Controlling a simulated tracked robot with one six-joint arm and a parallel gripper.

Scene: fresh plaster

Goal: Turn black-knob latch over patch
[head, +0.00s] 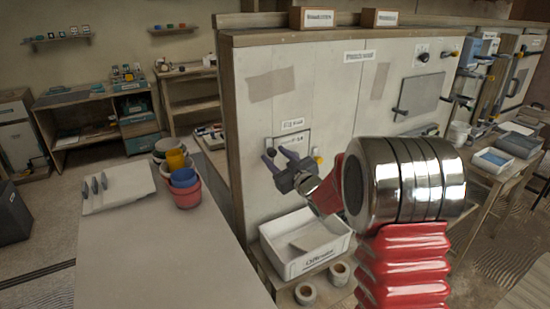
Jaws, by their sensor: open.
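A small square panel (299,140) with a label above it is on the pale plaster wall. A black knob (271,152) shows at its left edge, and a yellow knob (318,160) at its right. My gripper (276,158) is open in front of this panel, its fingers pointing at the wall near the black knob. I cannot tell whether they touch it. The gripper and wrist hide the panel's lower part. Farther right, a grey panel (421,93) has a dark-knobbed latch (400,111) at its lower left. Two tan patches (272,85) are on the wall.
A white labelled tray (270,236) sits below the gripper, with rolls (305,293) in front. A pale table (150,250) at left holds stacked cups (185,190) and tools (95,186). More knobs (423,57) are high on the wall at right.

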